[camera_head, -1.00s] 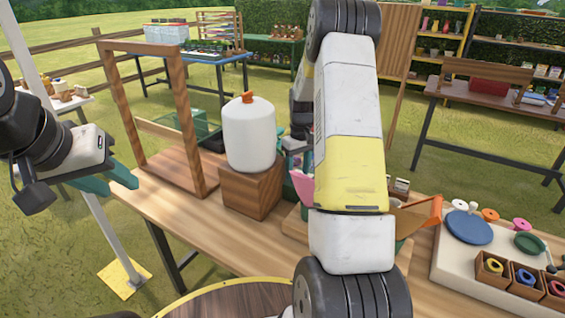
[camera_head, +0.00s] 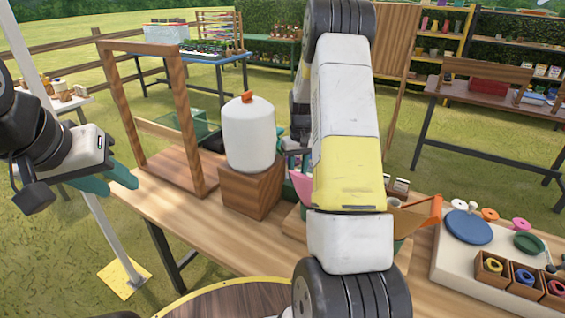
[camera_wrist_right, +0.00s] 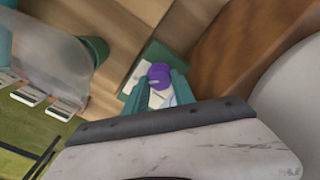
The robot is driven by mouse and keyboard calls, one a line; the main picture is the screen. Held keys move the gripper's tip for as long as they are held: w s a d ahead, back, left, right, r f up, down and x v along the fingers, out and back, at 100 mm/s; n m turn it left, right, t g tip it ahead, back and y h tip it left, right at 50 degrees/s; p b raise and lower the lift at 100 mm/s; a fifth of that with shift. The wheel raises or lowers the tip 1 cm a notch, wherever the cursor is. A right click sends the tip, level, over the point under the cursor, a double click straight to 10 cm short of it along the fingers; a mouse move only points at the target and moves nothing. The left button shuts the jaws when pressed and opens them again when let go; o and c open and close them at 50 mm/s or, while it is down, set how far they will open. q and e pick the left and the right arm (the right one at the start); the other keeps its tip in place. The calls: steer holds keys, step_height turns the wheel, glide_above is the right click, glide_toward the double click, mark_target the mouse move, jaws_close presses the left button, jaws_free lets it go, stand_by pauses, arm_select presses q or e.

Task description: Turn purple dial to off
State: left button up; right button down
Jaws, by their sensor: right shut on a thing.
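The purple dial (camera_wrist_right: 159,75) shows in the right wrist view, at the tips of my right gripper (camera_wrist_right: 158,88). The gripper's green fingers stand on either side of the dial and are shut on it. A green plate shows behind the dial. In the head view my own right arm covers this spot, so the dial is hidden there. My left gripper (camera_head: 108,180) shows at the left of the head view with its green fingers, away from the table; I cannot tell how far its jaws are apart.
A white jug (camera_head: 248,135) with an orange cap stands on a wooden block (camera_head: 250,188) beside a wooden frame (camera_head: 190,120). At the right, a pale tray (camera_head: 450,262) holds a blue disc (camera_head: 468,228) and small boxes of spools. The table's front left (camera_head: 190,222) is clear.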

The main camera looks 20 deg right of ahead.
steer(key=shift+m, duration=1)
steer(key=c, duration=1.1)
jaws_free()
steer(key=shift+o, duration=0.2)
